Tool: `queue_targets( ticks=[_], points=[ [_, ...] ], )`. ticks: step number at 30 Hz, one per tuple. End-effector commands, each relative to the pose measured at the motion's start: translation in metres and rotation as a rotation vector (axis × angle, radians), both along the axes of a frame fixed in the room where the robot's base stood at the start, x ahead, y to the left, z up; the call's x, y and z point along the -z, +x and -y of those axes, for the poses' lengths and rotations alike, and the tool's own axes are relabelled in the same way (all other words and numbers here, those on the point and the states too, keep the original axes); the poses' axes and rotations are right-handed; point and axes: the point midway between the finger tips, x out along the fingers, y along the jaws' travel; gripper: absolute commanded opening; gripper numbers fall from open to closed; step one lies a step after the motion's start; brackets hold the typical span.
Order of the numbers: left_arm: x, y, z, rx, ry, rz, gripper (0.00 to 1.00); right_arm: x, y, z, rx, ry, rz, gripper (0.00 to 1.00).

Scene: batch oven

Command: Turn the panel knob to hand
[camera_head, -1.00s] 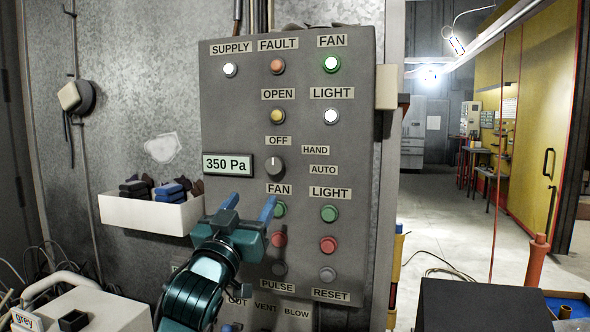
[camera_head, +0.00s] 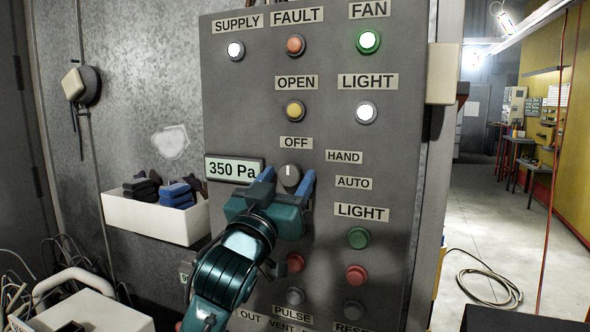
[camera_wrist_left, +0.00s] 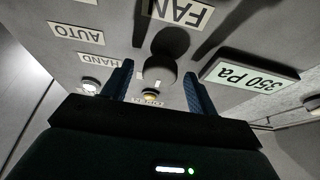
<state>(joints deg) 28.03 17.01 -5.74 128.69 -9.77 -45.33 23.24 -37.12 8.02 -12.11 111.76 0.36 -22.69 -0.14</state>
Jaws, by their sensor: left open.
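The panel knob (camera_head: 290,173) is a dark round selector on the grey panel (camera_head: 230,120). Its white mark points up to the OFF label (camera_head: 296,143); the HAND label (camera_head: 344,157) is up and to its right, with AUTO (camera_head: 353,183) below HAND. My left gripper (camera_head: 287,181) is open, with one blue finger at each side of the knob in the head view. In the left wrist view the knob (camera_wrist_left: 160,70) shows between the spread fingertips; I cannot tell whether they touch it. The gripper hides the panel below the knob. My right gripper is not in view.
A 350 Pa display (camera_head: 234,169) is just left of the knob. Lit lamps sit above, and a green button (camera_head: 358,238) and red button (camera_head: 356,275) below right. A white bin (camera_head: 150,216) is on the wall left.

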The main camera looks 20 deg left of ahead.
Motion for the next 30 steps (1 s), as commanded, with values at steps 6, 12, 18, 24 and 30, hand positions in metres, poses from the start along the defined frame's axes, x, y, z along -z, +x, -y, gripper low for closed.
queue_targets(
  ticks=[6,12,18,24,30],
  points=[
    [-0.0034,-0.0028,0.0010,-0.001,0.001,0.002,0.59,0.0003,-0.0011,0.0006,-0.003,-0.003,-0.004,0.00],
    [-0.0032,-0.0028,0.0009,-0.001,0.001,0.001,0.59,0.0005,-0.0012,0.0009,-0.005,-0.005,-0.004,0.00],
    [-0.0031,-0.0026,0.0008,-0.001,0.001,0.001,0.45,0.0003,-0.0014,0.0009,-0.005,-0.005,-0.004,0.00],
    [-0.0030,-0.0026,0.0007,-0.001,0.001,0.001,0.28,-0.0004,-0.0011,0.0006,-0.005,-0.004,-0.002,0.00],
    [-0.0030,-0.0026,0.0007,-0.001,0.001,0.001,0.15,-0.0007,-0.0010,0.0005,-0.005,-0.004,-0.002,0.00]
  ],
)
